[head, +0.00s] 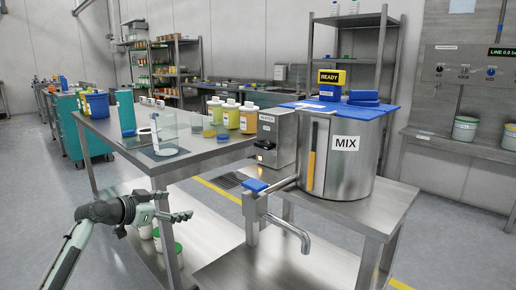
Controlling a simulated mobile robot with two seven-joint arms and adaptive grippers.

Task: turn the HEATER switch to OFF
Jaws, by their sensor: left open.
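A grey metal box (276,135) with a small white label stands beside the large steel vessel marked MIX (345,160). The label (267,118) looks like it reads HEATER, but it is too small to be sure. A small dark switch (265,146) sits on the box's front face; its position cannot be read. My left gripper (172,220) is open and empty at the lower left, in front of the steel table and well apart from the box. My right gripper is not in view.
A steel table (190,158) holds a glass beaker (166,135) and several yellow bottles (232,114). A pipe with a blue handle (254,185) and a spout (300,236) juts out before the vessel.

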